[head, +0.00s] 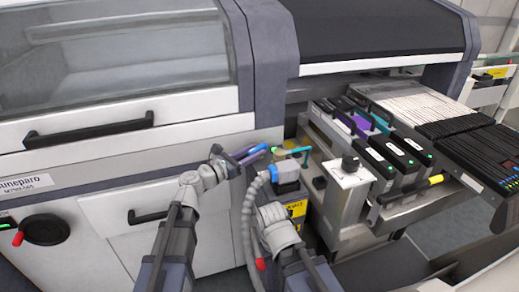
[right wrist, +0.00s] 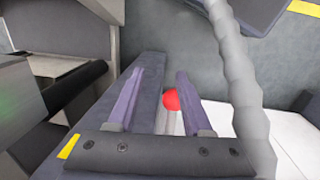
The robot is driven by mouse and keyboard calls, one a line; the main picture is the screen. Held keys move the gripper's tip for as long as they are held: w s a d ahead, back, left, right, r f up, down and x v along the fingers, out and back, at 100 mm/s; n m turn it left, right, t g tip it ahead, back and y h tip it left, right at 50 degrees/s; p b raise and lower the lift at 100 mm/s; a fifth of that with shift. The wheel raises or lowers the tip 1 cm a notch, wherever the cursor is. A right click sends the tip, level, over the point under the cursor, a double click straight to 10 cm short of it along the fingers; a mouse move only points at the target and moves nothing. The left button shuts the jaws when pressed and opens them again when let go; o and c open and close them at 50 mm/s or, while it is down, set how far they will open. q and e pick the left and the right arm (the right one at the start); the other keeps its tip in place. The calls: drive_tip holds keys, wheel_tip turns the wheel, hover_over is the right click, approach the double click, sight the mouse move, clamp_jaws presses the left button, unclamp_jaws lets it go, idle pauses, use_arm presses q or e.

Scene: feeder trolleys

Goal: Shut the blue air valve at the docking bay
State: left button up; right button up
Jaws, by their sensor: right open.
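A small bright blue piece (head: 252,153), which looks like the valve's lever, shows at the front of the machine beside the docking bay. My left gripper (head: 234,156) is right at it, with its dark fingers touching or overlapping the blue piece. Whether they grip it is too small to tell. My right arm stands below and to the right; its fingers are hard to make out in the head view. The valve body is not clearly seen.
A ribbed grey hose (head: 249,215) hangs between my arms and runs close beside the right gripper. A teal fitting (head: 291,150) is right of the blue piece. Feeders (head: 393,155) fill the bay at the right.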

use_arm(q)
drive_tip(key=shift+x, duration=1.25)
drive_tip(key=shift+c, duration=0.2)
clamp_jaws()
